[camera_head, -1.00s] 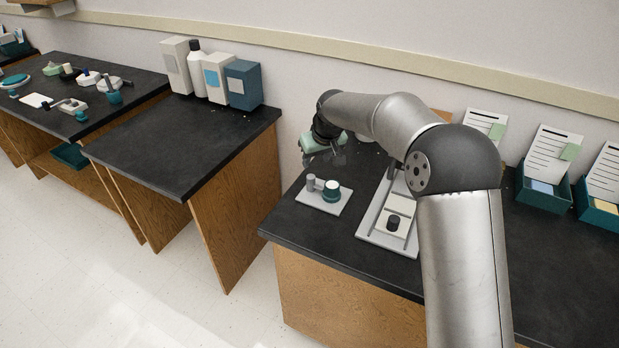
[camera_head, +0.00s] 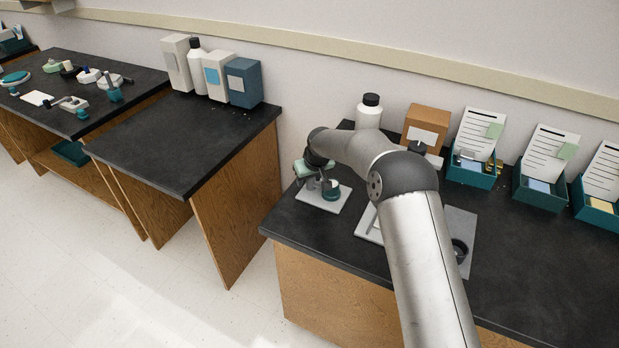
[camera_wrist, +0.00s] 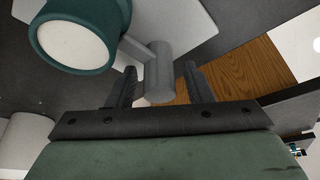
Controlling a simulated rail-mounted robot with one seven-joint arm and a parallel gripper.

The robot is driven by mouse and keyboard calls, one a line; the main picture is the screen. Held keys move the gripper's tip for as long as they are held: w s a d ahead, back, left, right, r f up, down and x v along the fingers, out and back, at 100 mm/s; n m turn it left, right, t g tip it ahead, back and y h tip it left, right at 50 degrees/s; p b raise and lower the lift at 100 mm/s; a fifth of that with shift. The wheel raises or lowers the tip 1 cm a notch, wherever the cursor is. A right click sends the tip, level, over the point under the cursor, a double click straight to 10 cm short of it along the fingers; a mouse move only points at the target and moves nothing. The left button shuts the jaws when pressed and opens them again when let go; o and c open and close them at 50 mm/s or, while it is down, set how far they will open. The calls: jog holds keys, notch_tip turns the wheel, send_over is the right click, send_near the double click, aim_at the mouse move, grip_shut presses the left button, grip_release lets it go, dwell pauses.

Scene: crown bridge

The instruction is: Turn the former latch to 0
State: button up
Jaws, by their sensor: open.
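The fixture holds a teal round body with a white top (camera_wrist: 75,38), on a light plate (camera_wrist: 185,20). A grey bar joins it to an upright grey cylinder post (camera_wrist: 158,70), which I take to be the latch handle. In the head view the teal body (camera_head: 331,190) and plate (camera_head: 318,202) sit near the left end of the bench, partly hidden by my gripper (camera_head: 319,183). In the wrist view my gripper (camera_wrist: 160,86) is open, one finger on each side of the grey post, with gaps showing. Any marking for 0 cannot be made out.
A light base plate (camera_head: 367,226) lies right of the fixture, partly behind my arm. A white bottle (camera_head: 369,112), a brown box (camera_head: 426,127) and teal card trays (camera_head: 471,178) stand at the back. The bench's left edge is close to the fixture.

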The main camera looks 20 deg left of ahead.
jog(key=c, duration=1)
jog(key=shift+b, duration=0.4)
jog(key=m+b, duration=0.1)
jog(key=m+h+b, duration=0.1)
jog(key=m, duration=0.1)
jog(key=shift+f+t+b, duration=0.2)
jog(key=shift+t+b, duration=0.1)
jog(key=shift+b, duration=0.05)
jog(key=m+b, duration=0.1)
jog(key=m+h+b, duration=0.1)
jog(key=m, duration=0.1)
jog(key=shift+w+d+r+m+t, duration=0.1)
jog(key=shift+w+d+m+t, duration=0.05)
jog(key=shift+m+t, duration=0.15)
jog(key=m+h, duration=0.1)
jog(key=m, duration=0.2)
jog(key=m+h, duration=0.1)
jog(key=m, duration=0.1)
jog(key=shift+d+r+m+h+b, duration=0.15)
jog(key=shift+d+m+h+b, duration=0.15)
jog(key=shift+b, duration=0.1)
jog(key=m+h+p, duration=0.1)
jog(key=m, duration=0.2)
jog(key=shift+d+m+g+p, duration=0.1)
jog(key=shift+m+g+p, duration=0.2)
jog(key=shift+m+g, duration=0.1)
jog(key=shift+d+m+g+h+p, duration=0.1)
jog(key=shift+m+g+h+p, duration=0.3)
jog(key=shift+m, duration=0.5)
